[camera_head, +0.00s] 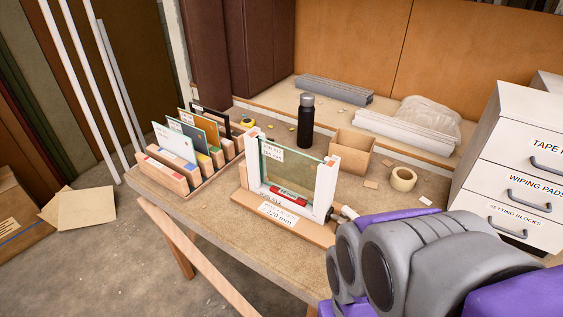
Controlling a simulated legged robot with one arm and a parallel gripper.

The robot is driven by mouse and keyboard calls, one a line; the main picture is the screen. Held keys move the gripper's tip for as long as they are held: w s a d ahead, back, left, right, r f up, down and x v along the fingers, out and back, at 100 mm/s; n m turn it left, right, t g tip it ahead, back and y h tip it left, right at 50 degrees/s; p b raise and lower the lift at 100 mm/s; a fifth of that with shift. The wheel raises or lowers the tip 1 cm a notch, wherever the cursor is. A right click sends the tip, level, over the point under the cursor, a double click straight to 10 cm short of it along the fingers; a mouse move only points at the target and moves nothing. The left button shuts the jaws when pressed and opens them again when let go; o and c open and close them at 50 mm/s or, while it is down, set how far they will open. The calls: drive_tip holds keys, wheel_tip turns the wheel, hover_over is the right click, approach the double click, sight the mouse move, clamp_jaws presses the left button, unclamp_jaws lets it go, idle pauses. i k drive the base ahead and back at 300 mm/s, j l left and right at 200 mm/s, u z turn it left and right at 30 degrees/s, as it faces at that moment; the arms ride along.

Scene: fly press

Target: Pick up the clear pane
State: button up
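A clear, faintly green-edged pane (305,172) with a white label stands upright between the two white posts of a press frame (250,165) on the table. A red piece (289,195) shows low at the pane. A slotted wooden rack (178,182) to its left holds several upright labelled panels, among them a pale see-through one (174,141) and a teal-edged one (207,127). The label print is too small to read surely. My grey and purple arm fills the lower right, close to the frame's right side; my gripper's fingers cannot be made out.
A black bottle (306,125), an open cardboard box (352,150) and a tape roll (403,179) stand behind and right of the frame. White labelled drawers (510,165) stand at the right. The table's front edge (225,240) is bare.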

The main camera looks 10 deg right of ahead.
sight(293, 172)
drive_tip(key=k+j, duration=0.1)
drive_tip(key=j, duration=0.3)
drive_tip(key=i+j, duration=0.15)
drive_tip(key=j, duration=0.2)
drive_tip(key=i+j, duration=0.2)
drive_tip(key=j, duration=0.15)
drive_tip(key=i+j, duration=0.15)
drive_tip(key=j, duration=0.15)
drive_tip(key=i+j+u, duration=0.1)
drive_tip(key=j, duration=0.25)
drive_tip(key=i, duration=0.35)
